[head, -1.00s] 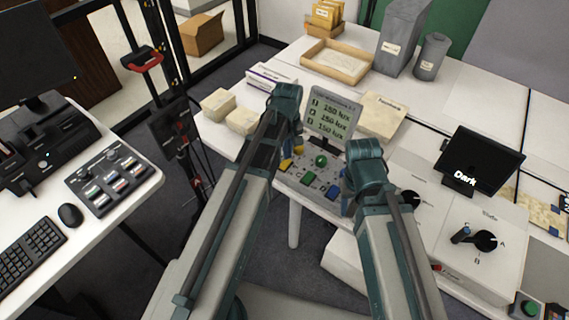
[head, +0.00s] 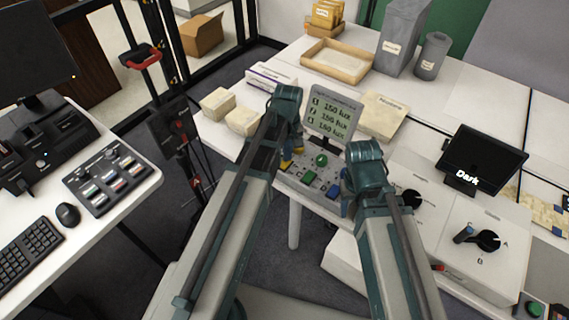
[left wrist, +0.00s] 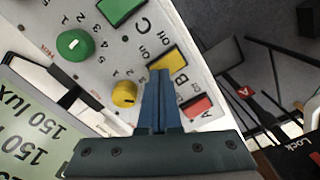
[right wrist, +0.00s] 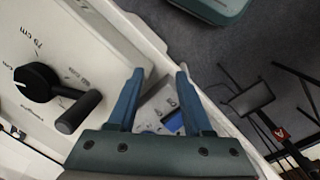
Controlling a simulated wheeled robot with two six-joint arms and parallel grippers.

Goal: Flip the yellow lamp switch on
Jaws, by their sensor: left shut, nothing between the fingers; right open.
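The yellow switch (left wrist: 168,62), a flat rocker by the letter B, is on the grey lamp panel in the left wrist view. My left gripper (left wrist: 160,74) is shut and empty, with its blue fingertips over or against the switch's lower edge; I cannot tell whether they touch. A yellow knob (left wrist: 125,94) is left of the fingers. A red switch (left wrist: 197,105) by the letter A is to their right. In the head view the panel (head: 291,178) is partly hidden by my left arm. My right gripper (right wrist: 160,72) is open and empty, near the blue switch (right wrist: 173,122).
A green switch (left wrist: 121,8) and green knob (left wrist: 74,44) are on the same panel. A screen (head: 334,118) reading 150 lux stands behind it. A black knob (right wrist: 40,82) with a protruding handle is left of my right gripper. Pale boxes (head: 241,121) lie left of the screen.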

